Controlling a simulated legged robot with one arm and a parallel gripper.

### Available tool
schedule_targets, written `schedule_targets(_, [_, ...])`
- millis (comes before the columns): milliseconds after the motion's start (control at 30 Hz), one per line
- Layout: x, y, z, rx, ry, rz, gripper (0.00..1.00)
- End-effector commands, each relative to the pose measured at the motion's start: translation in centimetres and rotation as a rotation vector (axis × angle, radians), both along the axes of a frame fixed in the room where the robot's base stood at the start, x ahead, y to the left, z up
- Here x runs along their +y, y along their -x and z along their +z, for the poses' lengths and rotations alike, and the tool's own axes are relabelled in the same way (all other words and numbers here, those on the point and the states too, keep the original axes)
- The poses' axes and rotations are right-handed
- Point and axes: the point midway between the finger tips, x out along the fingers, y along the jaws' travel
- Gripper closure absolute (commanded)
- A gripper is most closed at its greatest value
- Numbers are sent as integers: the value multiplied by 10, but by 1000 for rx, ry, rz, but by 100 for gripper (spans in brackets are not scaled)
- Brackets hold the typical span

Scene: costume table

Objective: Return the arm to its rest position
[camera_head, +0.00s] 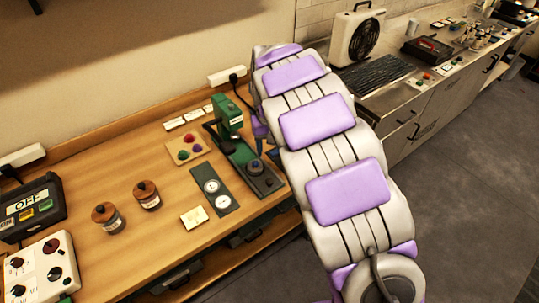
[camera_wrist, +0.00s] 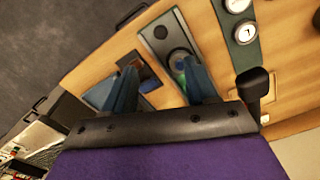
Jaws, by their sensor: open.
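My arm (camera_head: 318,122), grey with purple pads, reaches up and across the right end of the wooden table (camera_head: 120,243). In the head view, the arm hides most of my gripper. In the wrist view, my gripper (camera_wrist: 162,82) shows two teal fingers spread apart, with nothing held between them. Below and beyond the fingers is the dark green base (camera_head: 262,180) of a green press-like device (camera_head: 229,112). Its round knob also shows in the wrist view (camera_wrist: 160,32). I cannot tell the exact gap between the fingers and the device.
A strip with two dials (camera_head: 225,201), a board with coloured buttons (camera_head: 182,155) and two brown jars (camera_head: 147,202) stand on the table. A box marked OFF (camera_head: 52,203) is at the left. A metal counter with a fan (camera_head: 357,38) stands right; open floor (camera_head: 470,200) lies before it.

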Motion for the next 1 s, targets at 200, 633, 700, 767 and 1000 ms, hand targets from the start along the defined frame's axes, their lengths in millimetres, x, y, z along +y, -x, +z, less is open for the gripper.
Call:
schedule_targets(200, [0,0,12,2,0,0,43])
schedule_targets(633, [0,0,12,1,1,0,43])
schedule_targets(700, [-1,1,13,1,2,-2,43])
schedule_targets(767, [-4,4,16,1,4,-8,43])
schedule_targets(1000, [-46,51,49,5,30,-91,43])
